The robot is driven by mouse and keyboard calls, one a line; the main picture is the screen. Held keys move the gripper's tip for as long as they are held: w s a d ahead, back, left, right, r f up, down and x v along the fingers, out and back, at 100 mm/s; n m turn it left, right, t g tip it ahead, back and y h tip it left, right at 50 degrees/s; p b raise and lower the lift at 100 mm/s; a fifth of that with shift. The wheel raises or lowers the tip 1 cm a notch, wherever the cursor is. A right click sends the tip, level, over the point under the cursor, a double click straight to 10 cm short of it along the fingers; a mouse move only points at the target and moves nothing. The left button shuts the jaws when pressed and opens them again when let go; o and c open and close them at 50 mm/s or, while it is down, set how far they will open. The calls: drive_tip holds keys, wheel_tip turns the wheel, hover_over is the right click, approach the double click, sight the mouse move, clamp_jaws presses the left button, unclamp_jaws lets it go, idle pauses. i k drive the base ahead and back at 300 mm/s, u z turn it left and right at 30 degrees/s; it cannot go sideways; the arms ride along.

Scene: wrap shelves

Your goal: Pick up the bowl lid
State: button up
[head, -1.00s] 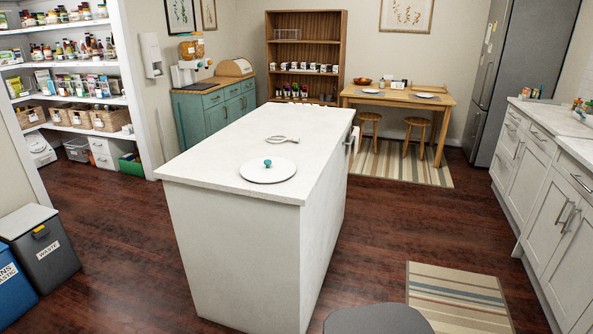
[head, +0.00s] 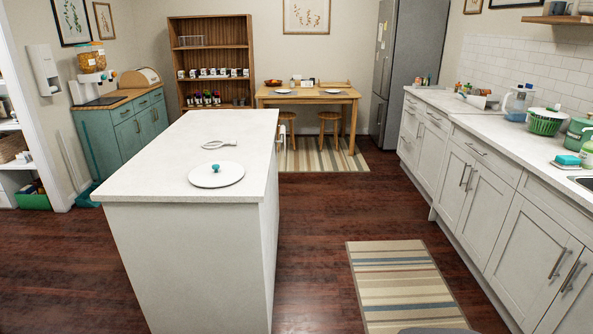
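The bowl lid (head: 228,179) is a flat white disc with a teal knob (head: 216,168) on top. It lies knob up on the near right part of the white kitchen island (head: 143,178), close to the front edge. My gripper is not in view, so whether it is open or shut does not show.
A white looped utensil (head: 219,144) lies behind the lid on the island. A counter (head: 437,101) runs along the right with a green colander (head: 545,122). A striped rug (head: 405,285) lies on the open floor between. A dining table (head: 308,95) stands at the back.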

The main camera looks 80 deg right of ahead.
sight(216, 173)
drive_tip(key=u, duration=3.6)
drive_tip(key=k, duration=1.35)
drive_tip(key=z, duration=0.05)
